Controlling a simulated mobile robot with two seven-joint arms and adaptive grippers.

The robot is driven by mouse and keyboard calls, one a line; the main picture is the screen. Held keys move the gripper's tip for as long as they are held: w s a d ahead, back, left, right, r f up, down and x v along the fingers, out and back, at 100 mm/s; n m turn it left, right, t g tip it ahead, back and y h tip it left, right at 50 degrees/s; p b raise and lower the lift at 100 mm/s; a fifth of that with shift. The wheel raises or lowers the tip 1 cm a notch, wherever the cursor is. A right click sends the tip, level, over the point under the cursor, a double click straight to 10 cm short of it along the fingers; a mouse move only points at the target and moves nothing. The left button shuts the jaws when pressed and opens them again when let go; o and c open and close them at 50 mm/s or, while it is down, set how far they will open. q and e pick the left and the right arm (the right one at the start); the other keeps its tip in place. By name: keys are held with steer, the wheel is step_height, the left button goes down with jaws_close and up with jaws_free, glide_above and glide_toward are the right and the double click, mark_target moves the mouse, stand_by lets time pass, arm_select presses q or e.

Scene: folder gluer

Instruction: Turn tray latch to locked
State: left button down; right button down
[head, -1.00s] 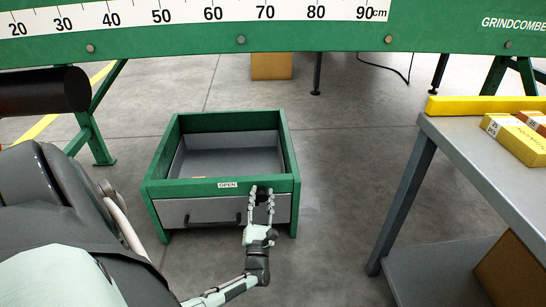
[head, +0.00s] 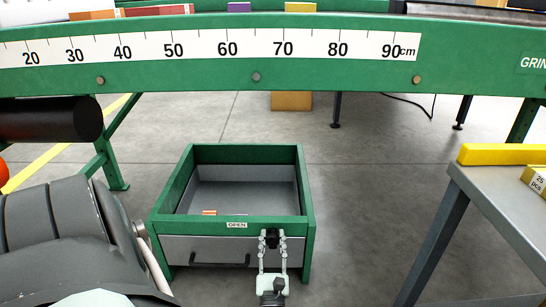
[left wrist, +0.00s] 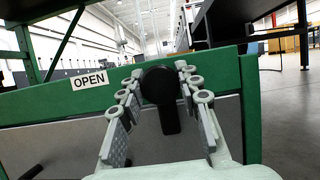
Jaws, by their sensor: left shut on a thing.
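The tray latch (head: 272,236) is a black round knob with a short lever, on the front right of the green-framed tray unit (head: 309,232). In the left wrist view the latch (left wrist: 158,88) shows its lever hanging nearly straight down. A white "OPEN" label (head: 237,225) is left of it, and also shows in the left wrist view (left wrist: 88,80). My left gripper (head: 272,242) is at the unit's front, its two fingers on either side of the latch, shut on it. My right gripper is in neither view.
The grey drawer front has a black handle (head: 220,262) left of the latch. A green beam with a centimetre scale (head: 210,50) crosses above and behind. A grey table (head: 505,195) with a yellow bar (head: 500,154) stands at right. Floor between unit and table is clear.

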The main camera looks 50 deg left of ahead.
arm_select(q)
steer(key=c, duration=1)
jaws_free()
steer(key=shift+c, duration=0.2)
step_height(320, 180, up, 10)
